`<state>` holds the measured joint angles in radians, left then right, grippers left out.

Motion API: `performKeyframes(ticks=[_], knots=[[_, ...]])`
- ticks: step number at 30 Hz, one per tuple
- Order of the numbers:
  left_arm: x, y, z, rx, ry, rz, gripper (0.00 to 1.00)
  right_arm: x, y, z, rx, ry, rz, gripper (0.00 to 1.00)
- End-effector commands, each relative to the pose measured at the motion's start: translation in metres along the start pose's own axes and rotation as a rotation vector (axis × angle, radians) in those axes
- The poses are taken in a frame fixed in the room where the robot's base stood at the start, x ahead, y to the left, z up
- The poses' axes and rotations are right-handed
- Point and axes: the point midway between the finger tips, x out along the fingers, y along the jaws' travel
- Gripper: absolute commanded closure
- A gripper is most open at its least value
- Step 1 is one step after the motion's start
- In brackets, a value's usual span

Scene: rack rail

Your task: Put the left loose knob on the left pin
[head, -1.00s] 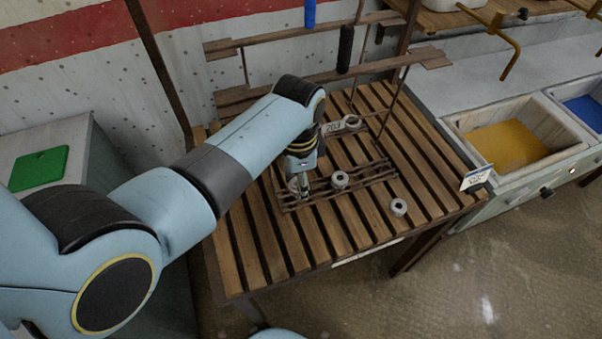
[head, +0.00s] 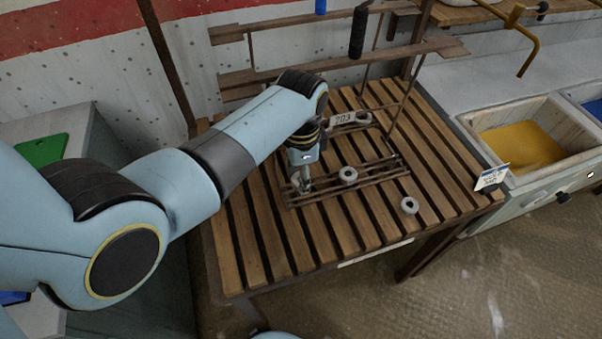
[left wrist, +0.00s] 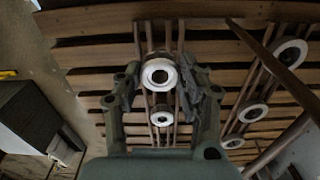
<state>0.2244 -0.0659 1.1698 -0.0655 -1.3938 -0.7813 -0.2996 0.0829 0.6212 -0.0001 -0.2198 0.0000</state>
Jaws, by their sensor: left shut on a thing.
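My left gripper (head: 302,184) points down at the left end of a low railed frame on the slatted table. In the left wrist view its fingers (left wrist: 164,88) are closed around a pale ring-shaped knob (left wrist: 160,74) with a dark centre. The gripper mostly hides this knob in the head view. Another grey knob (head: 348,175) sits on the frame to the right of the gripper. A further knob (head: 409,205) lies on the slats, front right. I cannot make out the left pin, or whether the held knob touches it. My right gripper is not in view.
The slatted table (head: 250,262) has clear room in front of the frame. A plate marked 203 (head: 343,120) stands behind it, near another round piece (head: 362,117). Upright rods and wooden bars rise at the back. A bin with yellow contents (head: 522,148) is at right.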

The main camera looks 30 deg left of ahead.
Motion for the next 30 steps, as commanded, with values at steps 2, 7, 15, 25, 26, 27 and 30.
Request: performKeyframes(ticks=[2, 7, 15, 25, 26, 27, 30], knots=[[0.0, 0.0, 0.0, 0.0, 0.0, 0.0, 0.94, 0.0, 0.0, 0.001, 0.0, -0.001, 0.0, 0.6], [0.0, 0.0, 0.0, 0.0, 0.0, 0.0, 0.94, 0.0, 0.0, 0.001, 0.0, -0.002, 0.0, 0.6], [0.007, 0.0, 0.0, 0.0, 0.0, 0.0, 0.94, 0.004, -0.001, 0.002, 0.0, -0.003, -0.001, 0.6], [0.018, 0.0, 0.0, 0.0, 0.0, 0.0, 0.94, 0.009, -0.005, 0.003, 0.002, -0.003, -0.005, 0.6], [0.019, 0.0, 0.0, 0.0, 0.0, 0.0, 0.94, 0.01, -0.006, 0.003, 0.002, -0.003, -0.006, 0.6], [0.02, 0.0, 0.0, 0.0, 0.0, 0.0, 0.94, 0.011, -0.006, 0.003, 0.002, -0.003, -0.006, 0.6], [0.024, 0.0, 0.0, 0.0, -0.001, 0.0, 0.94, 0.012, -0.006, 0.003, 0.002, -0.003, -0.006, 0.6]])
